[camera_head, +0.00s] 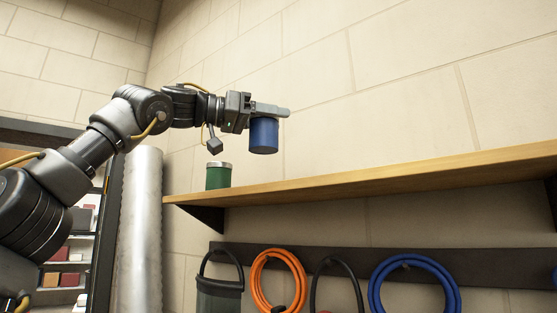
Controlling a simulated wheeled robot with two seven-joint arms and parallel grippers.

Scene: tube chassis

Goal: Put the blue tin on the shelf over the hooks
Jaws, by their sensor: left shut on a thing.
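The blue tin (264,137) is upright in the air, above the left part of the wooden shelf (370,184). My left gripper (268,111) is shut on the blue tin near its top; the fingers cover part of the tin's upper end. A gap shows between the tin's bottom and the shelf's front edge. The shelf is seen from below, so its top surface is hidden. The hooks are on a dark rail (340,259) under the shelf, mostly hidden by the things hanging there. My right gripper is not in view.
A green tin (218,177) with a pale lid stands at the shelf's left end. Orange (279,282) and blue (414,286) coils and a dark bag (219,290) hang below. A silvery column (141,230) stands at left. Space above the shelf's right looks clear.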

